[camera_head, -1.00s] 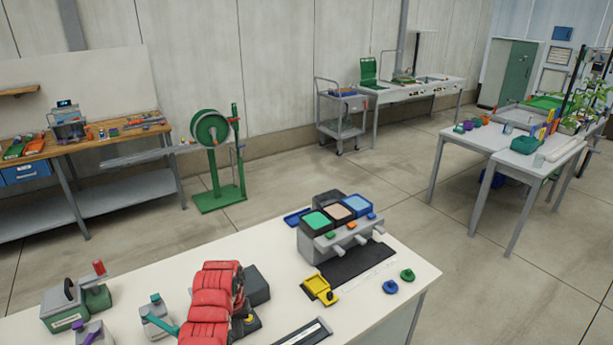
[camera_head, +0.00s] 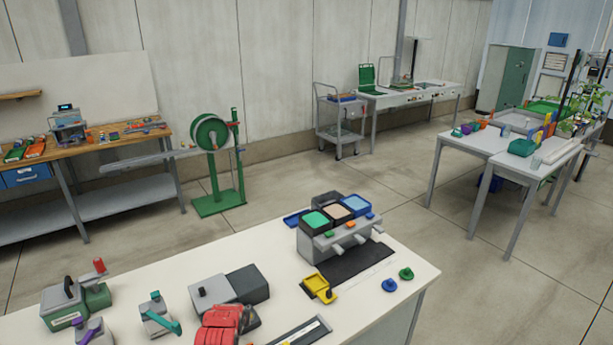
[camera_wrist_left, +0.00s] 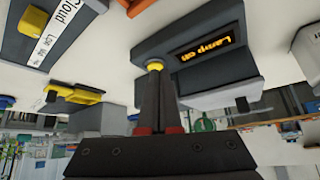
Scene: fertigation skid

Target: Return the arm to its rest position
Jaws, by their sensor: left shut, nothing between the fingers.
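My left arm (camera_head: 222,325), red, shows at the bottom edge of the head view, over the front of the white table. Its gripper cannot be made out there. In the left wrist view my left gripper (camera_wrist_left: 155,92) has its dark fingers together, with nothing between them. Just beyond the tips is a yellow round button (camera_wrist_left: 155,66) on a dark grey device (camera_wrist_left: 190,75) with a lit display reading "Lamp on". I cannot tell whether the tips touch the button. My right gripper is in neither view.
The white table (camera_head: 165,275) holds a grey and black box (camera_head: 215,290), a machine with coloured pads (camera_head: 335,240), a yellow block (camera_head: 318,287), blue and green knobs and a labelled dark strip (camera_head: 300,332).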

